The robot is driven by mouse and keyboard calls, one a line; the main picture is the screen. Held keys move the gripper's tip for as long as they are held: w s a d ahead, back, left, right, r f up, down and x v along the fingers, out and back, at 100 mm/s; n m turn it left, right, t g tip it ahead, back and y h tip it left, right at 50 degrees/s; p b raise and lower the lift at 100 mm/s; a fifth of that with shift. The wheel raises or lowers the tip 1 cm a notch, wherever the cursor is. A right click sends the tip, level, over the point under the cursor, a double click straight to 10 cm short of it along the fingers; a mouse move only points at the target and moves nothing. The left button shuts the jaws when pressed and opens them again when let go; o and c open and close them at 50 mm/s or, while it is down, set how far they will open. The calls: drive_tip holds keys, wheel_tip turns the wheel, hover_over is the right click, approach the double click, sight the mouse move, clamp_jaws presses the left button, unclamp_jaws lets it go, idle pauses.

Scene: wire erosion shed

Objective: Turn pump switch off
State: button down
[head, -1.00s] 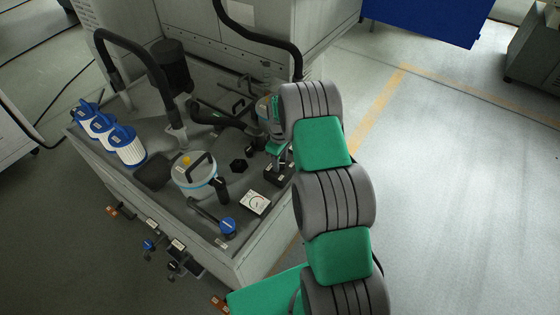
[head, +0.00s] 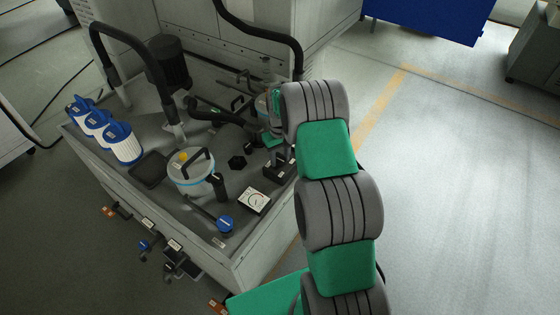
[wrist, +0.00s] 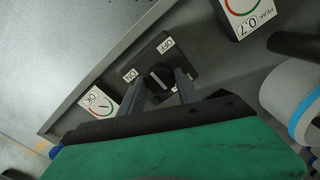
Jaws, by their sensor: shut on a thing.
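The pump switch is a dark box with a knob (wrist: 159,77) in the wrist view, with ON and OFF labels beside it. The knob bears a pale mark, but I cannot tell for certain which label it points to. My gripper (wrist: 161,84) has one finger on each side of the knob and is shut on it. In the head view the switch's dark box (head: 280,173) stands at the right edge of the bench, under my wrist. My fingertips are hard to make out there.
A gauge (head: 254,201), a lidded pot (head: 188,172) and a blue-capped valve (head: 225,224) stand nearby on the grey bench. White filters (head: 124,146) stand at its left. A black hose (head: 230,118) runs behind. The floor at right is clear.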

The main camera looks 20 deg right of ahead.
sight(280, 159)
drive_tip(key=m+b, duration=0.2)
drive_tip(key=m, duration=0.4)
drive_tip(key=shift+b, duration=0.3)
idle(0.3)
drive_tip(key=c, duration=0.9)
unclamp_jaws()
drive_tip(key=shift+o, duration=0.2)
drive_tip(key=shift+r, duration=0.1)
wheel_tip(280, 159, up, 8)
drive_tip(key=shift+f+b, duration=0.15)
drive_tip(key=shift+b, duration=0.15)
